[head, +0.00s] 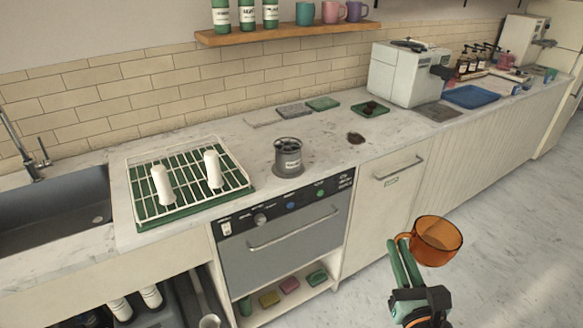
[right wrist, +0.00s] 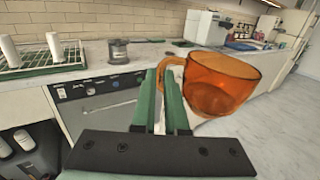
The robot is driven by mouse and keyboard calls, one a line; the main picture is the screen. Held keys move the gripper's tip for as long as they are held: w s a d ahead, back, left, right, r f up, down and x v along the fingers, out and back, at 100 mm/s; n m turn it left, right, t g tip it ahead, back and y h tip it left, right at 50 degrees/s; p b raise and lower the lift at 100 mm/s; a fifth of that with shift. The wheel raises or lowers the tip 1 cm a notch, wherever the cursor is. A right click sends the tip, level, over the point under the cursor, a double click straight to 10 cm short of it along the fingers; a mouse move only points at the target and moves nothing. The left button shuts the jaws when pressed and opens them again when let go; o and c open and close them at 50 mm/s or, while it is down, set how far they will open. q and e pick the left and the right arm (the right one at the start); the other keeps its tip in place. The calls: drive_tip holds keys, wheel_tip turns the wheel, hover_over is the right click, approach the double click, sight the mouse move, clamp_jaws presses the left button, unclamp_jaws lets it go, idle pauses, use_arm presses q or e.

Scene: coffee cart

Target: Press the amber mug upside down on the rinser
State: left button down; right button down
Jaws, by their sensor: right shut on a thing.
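The amber mug (head: 437,241) is see-through orange and upright, mouth up. It is in the air in front of the counter, over the floor at the lower right of the head view. My right gripper (head: 403,246) is shut on the mug's handle, with the cup body to the right of the green fingers. The right wrist view also shows the mug (right wrist: 222,82) beside the fingertips (right wrist: 168,80). I cannot tell for sure which fixture is the rinser; a dark grate (head: 438,112) lies in the counter by the white machine. My left gripper is not in view.
A grey labelled canister (head: 288,160) stands on the counter (head: 325,150) above the oven front. A wire rack (head: 188,198) with white cups is left of it, beside the sink (head: 50,205). A white machine (head: 408,75) and a blue tray (head: 470,96) stand farther right.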

drive_tip(key=w, duration=0.7)
drive_tip(key=shift+w, duration=0.1)
drive_tip(key=n, duration=0.6)
drive_tip(key=n, duration=0.6)
